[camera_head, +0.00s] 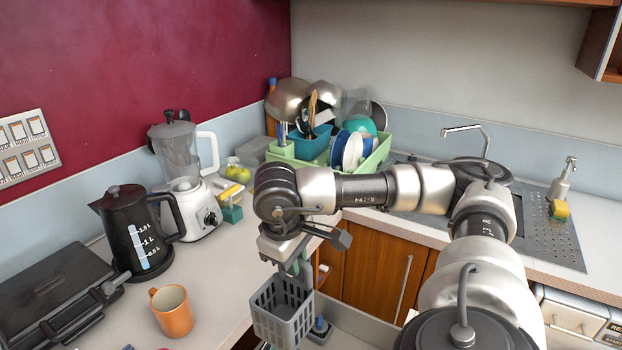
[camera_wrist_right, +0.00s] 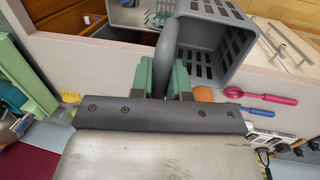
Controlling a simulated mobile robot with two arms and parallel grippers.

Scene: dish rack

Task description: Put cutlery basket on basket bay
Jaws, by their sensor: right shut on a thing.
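The grey slotted cutlery basket (camera_head: 283,312) hangs from my right gripper (camera_head: 297,264), near the counter's inner edge in the head view. In the right wrist view the green fingers of my right gripper (camera_wrist_right: 164,82) are shut on the upright handle of the basket (camera_wrist_right: 215,40). The part of the basket's inside that shows looks empty. The pale green dish rack (camera_head: 284,153) stands in the far corner, and part of it shows at the left in the wrist view (camera_wrist_right: 28,88). I cannot make out the basket bay. My left gripper is not in view.
The rack holds a blue tub (camera_head: 311,147), plates (camera_head: 352,150) and metal bowls. A blender (camera_head: 184,170), black kettle (camera_head: 133,235) and orange mug (camera_head: 172,312) stand on the left counter. An open drawer (camera_head: 350,325) is below the basket. The sink (camera_head: 425,212) is at right.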

